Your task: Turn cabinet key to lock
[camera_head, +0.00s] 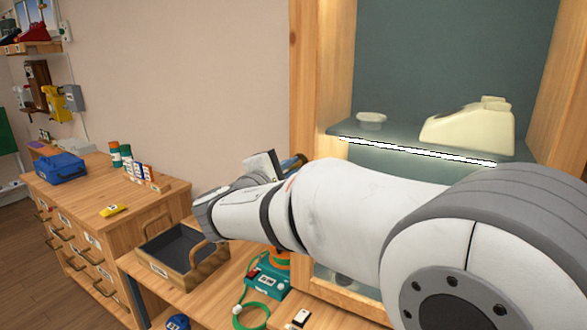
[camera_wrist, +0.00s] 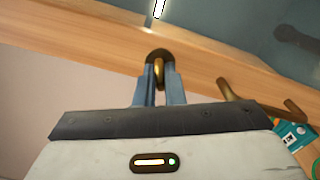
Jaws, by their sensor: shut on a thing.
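In the wrist view the brass key (camera_wrist: 159,72) sits at a dark round lock plate (camera_wrist: 158,54) on the wooden cabinet frame (camera_wrist: 100,47). My gripper (camera_wrist: 157,78) is shut on the key, with one blue-grey finger on each side of its bow. The key's shaft is hidden. In the head view the cabinet (camera_head: 305,80) stands at the right with a lit shelf inside. My white arm reaches left across its lower part and hides the key and the lock there.
A brown handle (camera_wrist: 262,103) juts out right of the key. Below my arm are an open wooden tray (camera_head: 185,262), a teal device (camera_head: 268,280) and a green cable (camera_head: 258,308). A cream phone (camera_head: 470,128) stands on the cabinet shelf (camera_head: 420,147). A drawer chest (camera_head: 85,215) stands at left.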

